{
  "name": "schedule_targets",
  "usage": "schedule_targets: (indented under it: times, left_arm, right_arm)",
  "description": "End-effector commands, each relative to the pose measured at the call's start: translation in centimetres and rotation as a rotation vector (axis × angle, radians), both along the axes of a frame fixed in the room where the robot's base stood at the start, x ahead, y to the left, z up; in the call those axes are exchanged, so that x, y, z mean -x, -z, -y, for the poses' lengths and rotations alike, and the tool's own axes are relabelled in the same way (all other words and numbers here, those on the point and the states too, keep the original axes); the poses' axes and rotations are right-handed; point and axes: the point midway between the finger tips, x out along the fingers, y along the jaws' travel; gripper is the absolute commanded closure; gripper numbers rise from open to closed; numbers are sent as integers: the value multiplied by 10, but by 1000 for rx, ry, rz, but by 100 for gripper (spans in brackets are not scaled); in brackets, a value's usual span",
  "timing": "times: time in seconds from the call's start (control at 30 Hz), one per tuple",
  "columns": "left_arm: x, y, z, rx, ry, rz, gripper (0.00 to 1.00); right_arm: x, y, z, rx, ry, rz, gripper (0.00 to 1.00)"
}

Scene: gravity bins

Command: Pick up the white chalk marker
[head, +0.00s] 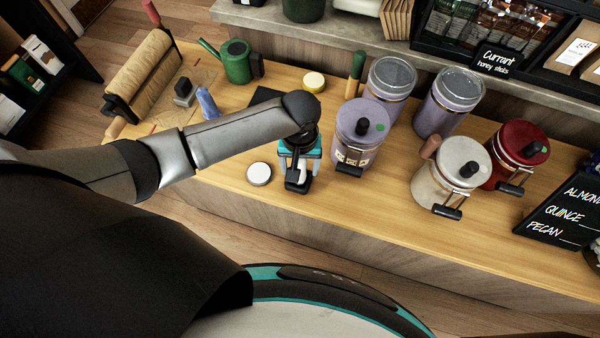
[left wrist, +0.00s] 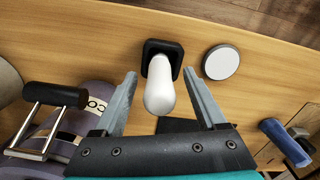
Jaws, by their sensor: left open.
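The white chalk marker (left wrist: 158,92) stands in a small black square base in the left wrist view, with its rounded white end toward the camera. In the head view its white body (head: 303,171) shows below my left gripper, partly hidden by it. My left gripper (left wrist: 160,73) is open, one finger on each side of the marker, with a gap visible on both sides. It also shows in the head view (head: 299,164), pointing down at the counter. My right gripper is not in view.
A white round disc (head: 259,173) lies close beside the marker. A lilac canister (head: 358,128) stands just right of the gripper; a cream canister (head: 447,175) and red canister (head: 514,152) stand farther right. A blue object (head: 207,103) and green watering can (head: 237,62) are left.

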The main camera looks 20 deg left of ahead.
Motion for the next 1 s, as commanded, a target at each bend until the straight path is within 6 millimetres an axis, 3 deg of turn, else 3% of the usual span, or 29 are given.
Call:
schedule_targets:
  times: [0.13, 0.4, 1.0]
  left_arm:
    - [0, 19, 0, -1, 0, 0, 26]
    - [0, 20, 0, 1, 1, 2, 26]
    - [0, 20, 0, 0, 1, 1, 93]
  right_arm:
    - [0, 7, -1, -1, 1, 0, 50]
    - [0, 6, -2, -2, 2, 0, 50]
    - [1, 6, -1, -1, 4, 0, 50]
